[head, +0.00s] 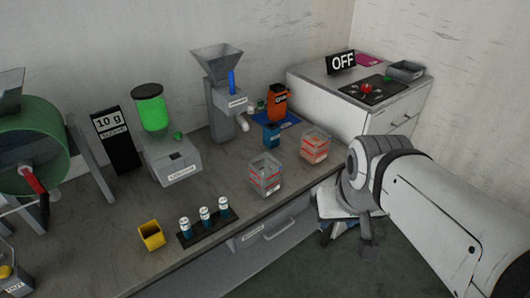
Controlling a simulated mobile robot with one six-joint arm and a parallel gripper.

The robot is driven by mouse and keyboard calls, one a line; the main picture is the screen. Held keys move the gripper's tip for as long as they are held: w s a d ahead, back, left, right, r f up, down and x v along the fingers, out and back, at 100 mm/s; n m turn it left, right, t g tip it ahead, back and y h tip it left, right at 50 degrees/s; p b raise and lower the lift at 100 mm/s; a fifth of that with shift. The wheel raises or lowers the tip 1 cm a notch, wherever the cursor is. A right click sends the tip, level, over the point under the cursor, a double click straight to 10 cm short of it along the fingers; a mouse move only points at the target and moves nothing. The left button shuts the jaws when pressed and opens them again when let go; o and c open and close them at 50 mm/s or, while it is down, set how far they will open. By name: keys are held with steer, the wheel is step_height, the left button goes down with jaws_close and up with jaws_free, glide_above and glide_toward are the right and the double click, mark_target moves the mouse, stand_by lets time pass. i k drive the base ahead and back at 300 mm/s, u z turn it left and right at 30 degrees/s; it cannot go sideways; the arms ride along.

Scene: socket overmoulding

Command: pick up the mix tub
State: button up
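No label that I can read names the mix tub, so I cannot tell for sure which container it is. A small yellow open tub (151,236) stands upright near the front edge of the bench. Two clear square tubs with red markings stand further right, one nearer (266,175) and one further back (314,147). My gripper (348,243) hangs below my arm's grey wrist, off the bench's right front edge. Its two fingers appear apart with nothing held between them. It is well away from the tubs.
A rack with several vials (205,220) stands right beside the yellow tub. A white cabinet (335,104) with an OFF sign stands back right.

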mark_target(265, 171)
steer(key=z, duration=0.05)
steer(key=i, duration=0.95)
steer(key=u, duration=0.05)
